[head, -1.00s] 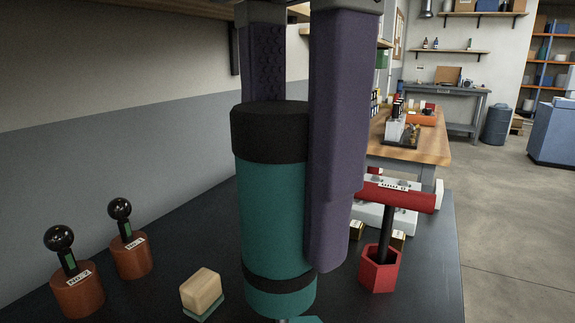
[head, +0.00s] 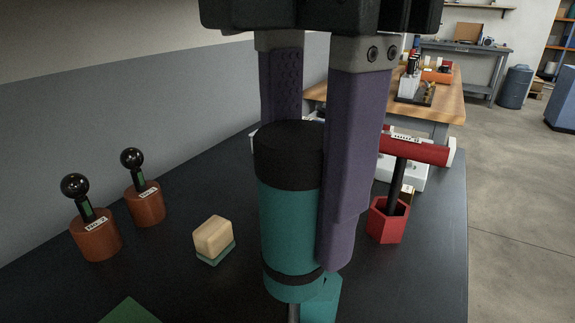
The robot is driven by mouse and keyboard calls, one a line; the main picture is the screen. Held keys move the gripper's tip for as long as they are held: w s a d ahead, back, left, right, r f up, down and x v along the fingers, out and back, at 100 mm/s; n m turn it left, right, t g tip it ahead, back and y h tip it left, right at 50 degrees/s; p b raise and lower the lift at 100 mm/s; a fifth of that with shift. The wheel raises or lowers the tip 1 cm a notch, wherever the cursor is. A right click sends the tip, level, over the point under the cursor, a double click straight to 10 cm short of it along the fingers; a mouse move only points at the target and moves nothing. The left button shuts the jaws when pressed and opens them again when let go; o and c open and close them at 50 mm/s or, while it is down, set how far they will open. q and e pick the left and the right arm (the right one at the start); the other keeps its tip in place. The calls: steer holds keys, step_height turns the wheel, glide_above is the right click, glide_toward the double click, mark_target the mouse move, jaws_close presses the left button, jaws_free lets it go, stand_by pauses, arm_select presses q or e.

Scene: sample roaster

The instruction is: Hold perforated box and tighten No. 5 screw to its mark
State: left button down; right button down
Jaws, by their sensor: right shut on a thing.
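A teal cylindrical handle (head: 290,220) with a black top and a black band stands upright in the middle of the head view. A thin grey shaft (head: 293,311) runs down from it and leaves the picture. My right gripper (head: 315,200), with two purple fingers pointing down, is shut on this handle from both sides. A teal block (head: 321,298) stands just behind the shaft at the bottom edge; I cannot tell what it is. I cannot make out the perforated box, the No. 5 screw or its mark. My left gripper is not in view.
Two brown cylinders with black ball knobs (head: 95,235) (head: 145,203) and a wood-topped block (head: 214,238) stand left on the dark table (head: 190,285). A red T-handled tool in a red hex holder (head: 388,220) stands right, before a white object (head: 425,176). A green corner (head: 130,312) shows below.

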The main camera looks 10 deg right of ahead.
steer(key=shift+f, duration=1.05)
steer(key=m, duration=0.6)
steer(key=shift+s+m, duration=0.25)
steer(key=shift+m, duration=0.05)
steer(key=m, duration=0.6)
steer(key=shift+s+m, duration=0.2)
steer(key=shift+m, duration=0.1)
steer(key=shift+n, duration=0.6)
steer(key=shift+r, duration=1.1)
steer(key=shift+r, duration=0.1)
